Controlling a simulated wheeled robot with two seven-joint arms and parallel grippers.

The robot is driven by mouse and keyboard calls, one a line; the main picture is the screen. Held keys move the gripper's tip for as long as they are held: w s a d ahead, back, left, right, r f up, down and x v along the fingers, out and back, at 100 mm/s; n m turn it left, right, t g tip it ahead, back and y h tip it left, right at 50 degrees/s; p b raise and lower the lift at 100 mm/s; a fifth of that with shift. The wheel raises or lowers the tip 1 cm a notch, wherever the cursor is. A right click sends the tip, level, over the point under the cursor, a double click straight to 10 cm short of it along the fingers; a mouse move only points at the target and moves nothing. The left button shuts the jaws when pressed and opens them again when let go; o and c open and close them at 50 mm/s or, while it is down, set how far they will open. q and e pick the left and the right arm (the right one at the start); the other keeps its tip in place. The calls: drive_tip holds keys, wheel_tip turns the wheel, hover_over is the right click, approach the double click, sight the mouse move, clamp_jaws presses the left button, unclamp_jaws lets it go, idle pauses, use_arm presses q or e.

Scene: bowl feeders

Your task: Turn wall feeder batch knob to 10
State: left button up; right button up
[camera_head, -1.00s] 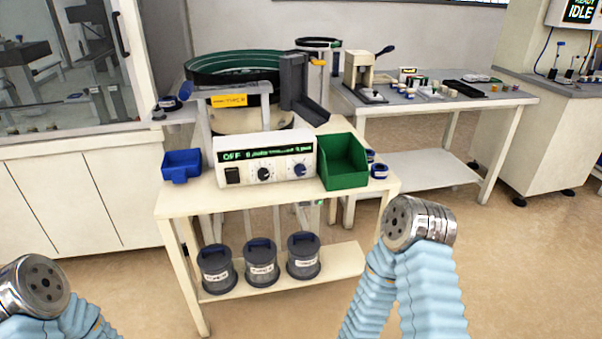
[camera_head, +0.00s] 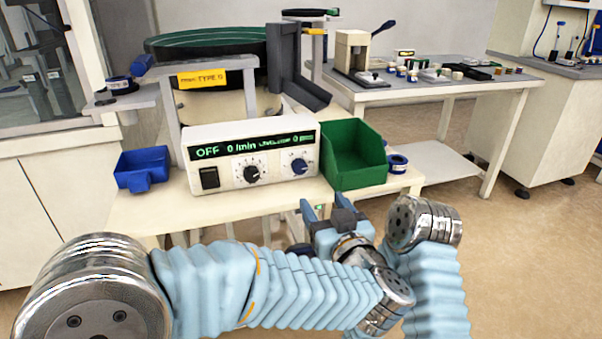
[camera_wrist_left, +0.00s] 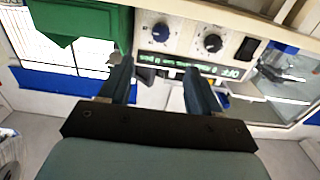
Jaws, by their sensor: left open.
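The white feeder control box (camera_head: 222,150) stands on the cream table. Its display shows OFF and zeros. A black knob (camera_head: 251,174) and a blue knob (camera_head: 299,166) are on its front; I cannot read their labels. In the left wrist view, the blue knob (camera_wrist_left: 161,32) and black knob (camera_wrist_left: 213,43) show beyond the fingers. My left gripper (camera_head: 327,207) is open and empty, in front of the box and low to the right of the blue knob, apart from it. Its spread fingers also show in the left wrist view (camera_wrist_left: 157,70). My right gripper is out of view.
A green bin (camera_head: 354,155) stands right beside the box and a blue bin (camera_head: 142,168) at its left. The bowl feeder (camera_head: 205,48) rises behind. A black switch (camera_head: 210,178) is left of the knobs. A side table (camera_head: 440,90) stands at the back right.

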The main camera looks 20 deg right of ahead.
sight(300, 168)
use_arm(q)
drive_tip(key=w, duration=1.3)
drive_tip(key=shift+w+a, duration=0.2)
drive_tip(key=shift+a, duration=0.1)
drive_tip(key=shift+c, duration=0.3)
drive_tip(key=c, duration=1)
